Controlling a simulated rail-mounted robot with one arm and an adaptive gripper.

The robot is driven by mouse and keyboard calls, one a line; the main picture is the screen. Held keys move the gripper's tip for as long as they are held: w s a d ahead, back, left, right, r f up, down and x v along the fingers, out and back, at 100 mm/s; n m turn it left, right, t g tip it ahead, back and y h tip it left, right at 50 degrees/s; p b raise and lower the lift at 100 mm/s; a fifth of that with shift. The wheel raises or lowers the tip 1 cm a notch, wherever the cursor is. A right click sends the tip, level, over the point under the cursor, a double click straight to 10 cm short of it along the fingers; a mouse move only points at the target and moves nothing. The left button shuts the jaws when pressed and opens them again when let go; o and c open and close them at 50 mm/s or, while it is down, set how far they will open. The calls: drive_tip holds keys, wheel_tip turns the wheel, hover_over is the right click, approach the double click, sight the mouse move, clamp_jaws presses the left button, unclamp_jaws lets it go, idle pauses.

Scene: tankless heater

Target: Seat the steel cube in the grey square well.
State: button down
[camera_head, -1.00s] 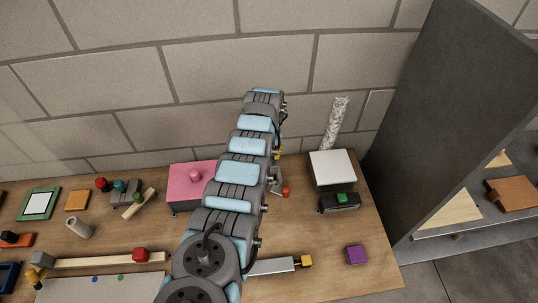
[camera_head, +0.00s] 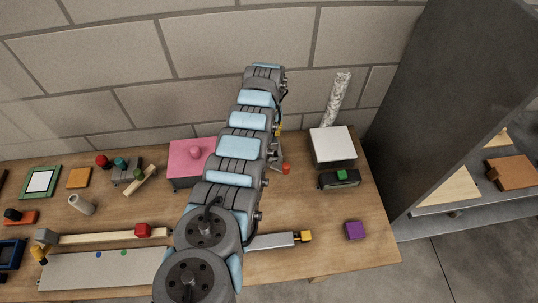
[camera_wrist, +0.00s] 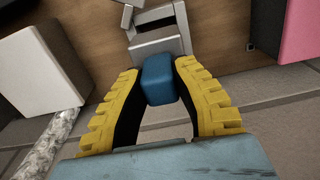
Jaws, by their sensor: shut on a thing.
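My gripper (camera_wrist: 158,90) has yellow ribbed fingers with dark inner pads and is shut on a blue block (camera_wrist: 158,78). Just beyond the block in the wrist view is a grey metal fixture (camera_wrist: 165,46) with a dark slot behind its pale face. I cannot tell whether the block touches or is joined to it. In the head view my arm hides the gripper and the block. Part of a grey fixture (camera_head: 275,155) with a red ball shows beside the arm. No grey square well is clearly visible.
A pink box (camera_head: 190,160) stands left of the arm and a white-topped box (camera_head: 332,146) right of it. A dark device (camera_head: 340,180) and a purple block (camera_head: 354,230) are at right. A dark grey panel (camera_head: 440,100) rises beyond. The right front tabletop is mostly clear.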

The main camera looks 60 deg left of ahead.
drive_tip(key=shift+f+b, duration=1.2)
drive_tip(key=shift+f, duration=0.4)
drive_tip(key=shift+f+b, duration=2.65)
drive_tip(key=shift+f, duration=0.15)
idle(3.0)
drive_tip(key=c, duration=0.9)
unclamp_jaws()
